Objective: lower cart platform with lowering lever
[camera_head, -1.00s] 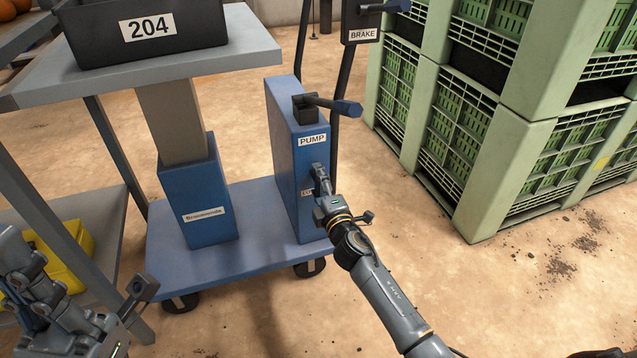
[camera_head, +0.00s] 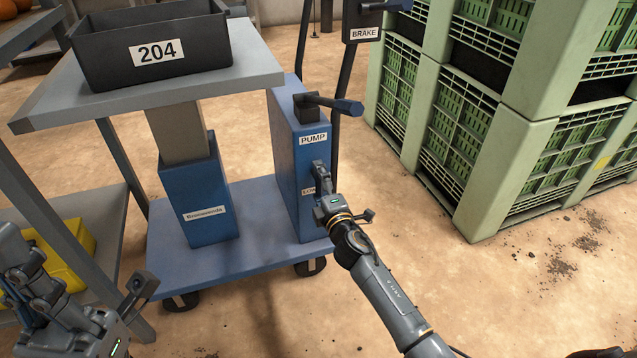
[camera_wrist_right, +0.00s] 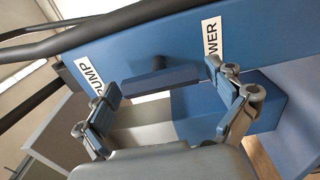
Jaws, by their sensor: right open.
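The cart platform (camera_head: 255,72) is a grey top on a grey column rising from a blue housing (camera_head: 200,200). My right gripper (camera_head: 320,176) is at the front of that box. In the wrist view its fingers (camera_wrist_right: 168,82) are open, one at each end of the lever; contact is unclear. In the head view the gripper hides the lever. My left gripper (camera_head: 135,295) is at the lower left, away from the cart.
A black bin (camera_head: 190,45) marked 204 stands on the platform. The pump lever (camera_head: 335,104) sticks out above my right gripper, with a brake lever (camera_head: 385,6) higher up. Green crates (camera_head: 480,140) stand at right, a grey shelf with a yellow bin (camera_head: 65,255) at left.

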